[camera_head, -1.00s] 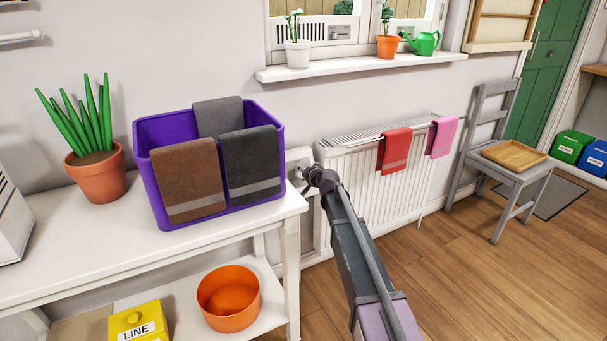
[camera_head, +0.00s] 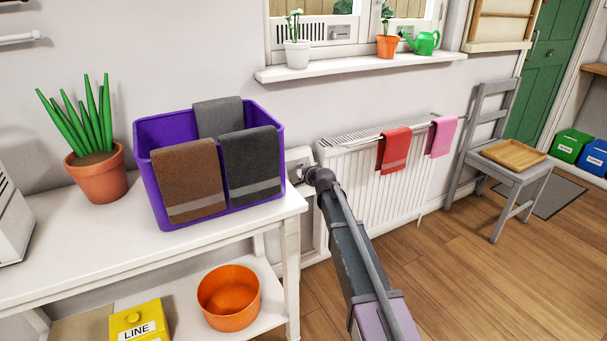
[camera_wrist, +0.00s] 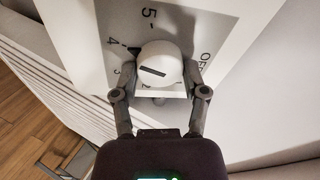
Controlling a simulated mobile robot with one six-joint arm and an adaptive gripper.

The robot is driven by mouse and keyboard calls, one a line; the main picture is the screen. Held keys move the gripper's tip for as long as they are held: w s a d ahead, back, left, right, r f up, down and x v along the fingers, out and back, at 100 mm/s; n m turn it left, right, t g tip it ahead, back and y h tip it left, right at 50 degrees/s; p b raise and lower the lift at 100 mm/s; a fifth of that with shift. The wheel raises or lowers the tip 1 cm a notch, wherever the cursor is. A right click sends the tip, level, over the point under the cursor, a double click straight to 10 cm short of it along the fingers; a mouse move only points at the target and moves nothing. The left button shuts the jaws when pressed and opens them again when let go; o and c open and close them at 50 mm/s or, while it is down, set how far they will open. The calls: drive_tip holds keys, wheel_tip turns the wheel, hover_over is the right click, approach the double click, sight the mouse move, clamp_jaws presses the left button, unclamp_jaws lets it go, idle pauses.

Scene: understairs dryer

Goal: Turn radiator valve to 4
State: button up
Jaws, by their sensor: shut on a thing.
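The white round radiator valve knob (camera_wrist: 161,65) shows in the wrist view, with a dark bar on its face. The plate also shows 5, 3, 2 and OFF. My gripper (camera_wrist: 160,75) is shut on the knob, one finger on each side. In the head view my gripper (camera_head: 308,175) is at the left end of the white radiator (camera_head: 350,185); my arm hides most of the knob there.
A white table (camera_head: 110,235) with a purple bin (camera_head: 180,217) of towels stands just left of my arm. A red towel (camera_head: 394,150) and a pink towel (camera_head: 440,137) hang on the radiator. A grey chair (camera_head: 510,175) stands right; the wooden floor between is clear.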

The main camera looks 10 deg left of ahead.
drive_tip(key=shift+w, duration=0.1)
drive_tip(key=o, duration=1.2)
drive_tip(key=shift+c, duration=0.2)
drive_tip(key=shift+n, duration=0.5)
drive_tip(key=shift+n+y, duration=0.5)
drive_tip(key=shift+n, duration=2.7)
drive_tip(key=shift+r+n+g+y, duration=0.1)
drive_tip(key=shift+n+g+y, duration=0.15)
drive_tip(key=shift+n, duration=1.65)
drive_tip(key=shift+n+g+y, duration=0.15)
drive_tip(key=shift+n+y, duration=0.1)
drive_tip(key=shift+n, duration=1.65)
drive_tip(key=p+v, duration=0.5)
drive_tip(key=v, duration=0.8)
drive_tip(key=shift+s+d, duration=0.15)
drive_tip(key=shift+s, duration=0.15)
drive_tip(key=shift+r, duration=0.15)
